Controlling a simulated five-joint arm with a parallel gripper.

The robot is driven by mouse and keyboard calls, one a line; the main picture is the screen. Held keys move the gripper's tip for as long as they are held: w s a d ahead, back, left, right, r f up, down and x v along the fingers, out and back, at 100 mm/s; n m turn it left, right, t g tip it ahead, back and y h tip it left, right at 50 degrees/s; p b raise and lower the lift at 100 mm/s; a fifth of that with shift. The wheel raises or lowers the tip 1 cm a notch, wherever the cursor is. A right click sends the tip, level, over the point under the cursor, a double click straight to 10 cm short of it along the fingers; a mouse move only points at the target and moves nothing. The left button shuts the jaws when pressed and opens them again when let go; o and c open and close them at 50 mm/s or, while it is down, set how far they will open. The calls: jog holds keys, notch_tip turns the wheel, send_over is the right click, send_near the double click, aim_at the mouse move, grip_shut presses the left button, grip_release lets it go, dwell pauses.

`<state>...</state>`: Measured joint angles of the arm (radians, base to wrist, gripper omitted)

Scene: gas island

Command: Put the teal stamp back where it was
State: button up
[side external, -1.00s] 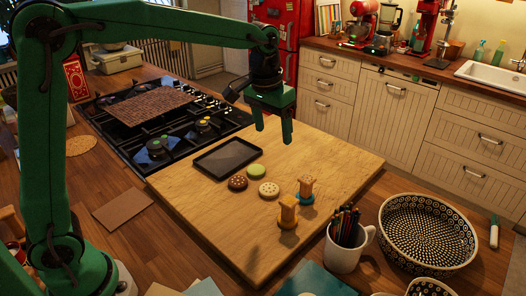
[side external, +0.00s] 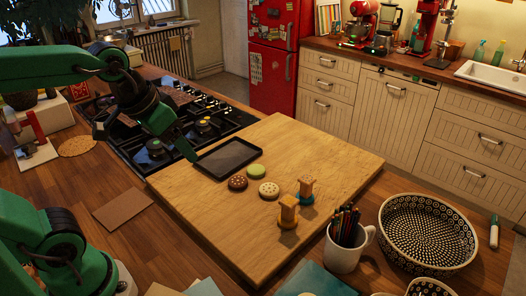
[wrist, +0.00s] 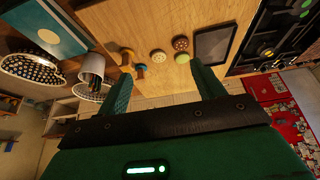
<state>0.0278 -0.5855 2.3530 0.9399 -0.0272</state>
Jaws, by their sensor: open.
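The teal stamp (side external: 306,188) stands upright on the wooden board, its teal base down and its wooden handle up. An orange-based stamp (side external: 288,212) stands close beside it, nearer the camera.
The wooden board (side external: 220,220) also bears a black tray (side external: 228,158), a green biscuit (side external: 257,171), a brown one (side external: 238,182) and a pale one (side external: 269,189). A mug of pencils (side external: 345,250) and a patterned bowl (side external: 428,230) stand right. The hob (side external: 160,150) is left.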

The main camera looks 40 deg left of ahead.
jog(key=shift+t, duration=0.3)
jog(key=shift+s+a+f, duration=0.1)
jog(key=shift+s+f, duration=0.25)
jog(key=shift+s, duration=0.25)
jog(key=shift+s+a+f, duration=0.15)
jog(key=shift+s+f, duration=0.15)
jog(key=shift+s, duration=0.3)
jog(key=shift+s+a+f, duration=0.1)
jog(key=shift+s+f, duration=0.25)
jog(key=shift+s, duration=0.25)
